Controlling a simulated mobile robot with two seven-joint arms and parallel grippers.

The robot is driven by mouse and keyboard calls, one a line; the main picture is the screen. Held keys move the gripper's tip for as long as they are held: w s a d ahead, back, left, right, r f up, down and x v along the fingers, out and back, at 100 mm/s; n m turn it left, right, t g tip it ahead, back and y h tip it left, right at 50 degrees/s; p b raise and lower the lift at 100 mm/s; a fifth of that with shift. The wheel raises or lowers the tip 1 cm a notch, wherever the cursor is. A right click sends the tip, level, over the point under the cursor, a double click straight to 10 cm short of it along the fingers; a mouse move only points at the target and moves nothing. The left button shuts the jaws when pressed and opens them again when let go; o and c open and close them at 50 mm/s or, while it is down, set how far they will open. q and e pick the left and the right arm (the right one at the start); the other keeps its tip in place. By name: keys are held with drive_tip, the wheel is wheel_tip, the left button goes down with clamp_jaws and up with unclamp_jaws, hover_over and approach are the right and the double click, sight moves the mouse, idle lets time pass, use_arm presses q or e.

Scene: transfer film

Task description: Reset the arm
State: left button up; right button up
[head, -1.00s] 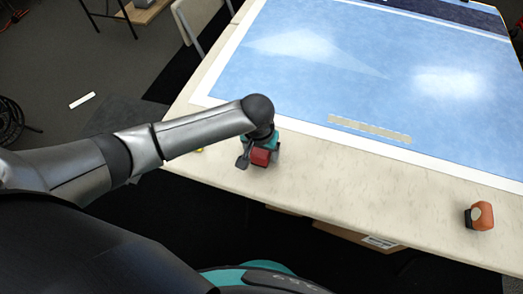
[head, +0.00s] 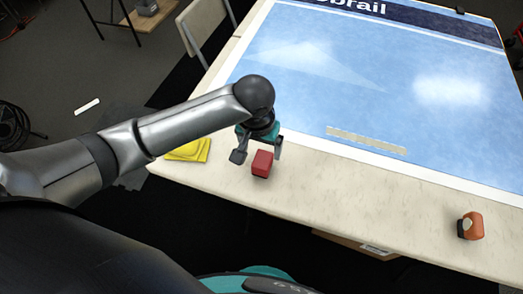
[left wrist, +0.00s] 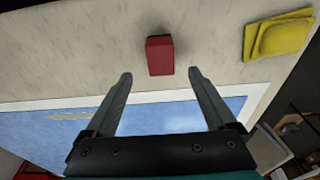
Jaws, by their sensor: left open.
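My left gripper (head: 258,155) is open and empty, above the near left part of the table. In the left wrist view its two fingers (left wrist: 160,74) are spread wide apart. A small red block (head: 262,164) rests on the pale table edge just below and in front of the fingertips. The red block also shows in the left wrist view (left wrist: 160,55), beyond the fingertips and apart from them. My right gripper is not in view.
The table (head: 340,206) carries a blue mat (head: 380,90) with a pale strip (head: 366,140) on it. A yellow item (head: 190,149) lies at the table's left corner. An orange object (head: 471,226) sits at the right. A chair (head: 203,25) stands behind the table's left side.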

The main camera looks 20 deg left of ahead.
use_arm(q)
drive_tip(key=shift+s+r, duration=0.1)
drive_tip(key=shift+r, duration=0.55)
